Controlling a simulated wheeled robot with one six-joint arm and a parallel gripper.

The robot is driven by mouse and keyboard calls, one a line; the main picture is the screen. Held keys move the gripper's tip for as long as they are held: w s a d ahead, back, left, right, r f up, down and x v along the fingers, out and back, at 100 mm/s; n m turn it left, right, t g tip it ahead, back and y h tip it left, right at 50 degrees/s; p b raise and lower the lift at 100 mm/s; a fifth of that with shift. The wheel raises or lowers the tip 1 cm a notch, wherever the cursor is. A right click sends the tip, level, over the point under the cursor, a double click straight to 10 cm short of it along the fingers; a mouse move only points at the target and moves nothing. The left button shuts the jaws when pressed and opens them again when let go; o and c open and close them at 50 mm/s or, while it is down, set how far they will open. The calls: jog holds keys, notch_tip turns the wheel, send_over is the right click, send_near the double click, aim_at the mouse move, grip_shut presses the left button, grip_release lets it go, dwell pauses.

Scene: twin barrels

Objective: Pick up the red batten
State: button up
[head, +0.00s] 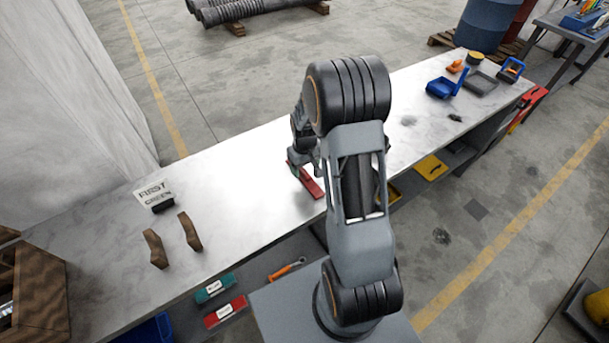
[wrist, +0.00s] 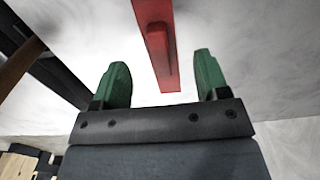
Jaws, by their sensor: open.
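The red batten (head: 311,186) lies on the white bench top, just left of my arm in the head view. In the wrist view the batten (wrist: 157,45) runs from the top edge down to between the fingers, with a raised ridge along it. My gripper (wrist: 160,80) has two green fingers, spread apart, one on each side of the batten's near end. I see a gap between the batten and each finger. In the head view my arm hides part of the gripper and the area around it.
The bench top (head: 237,180) is clear around the batten. Two brown angled pieces (head: 172,240) and a small sign (head: 153,193) stand to the left. A blue bin (head: 446,84) and a grey tray (head: 481,82) sit at the right end. Teal and red boxes lie on the shelf below.

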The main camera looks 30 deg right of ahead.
aim_at(304, 171)
jog(key=shift+f, duration=1.7)
jog(key=shift+c, duration=0.2)
jog(key=c, duration=1)
jog(key=shift+r, duration=0.1)
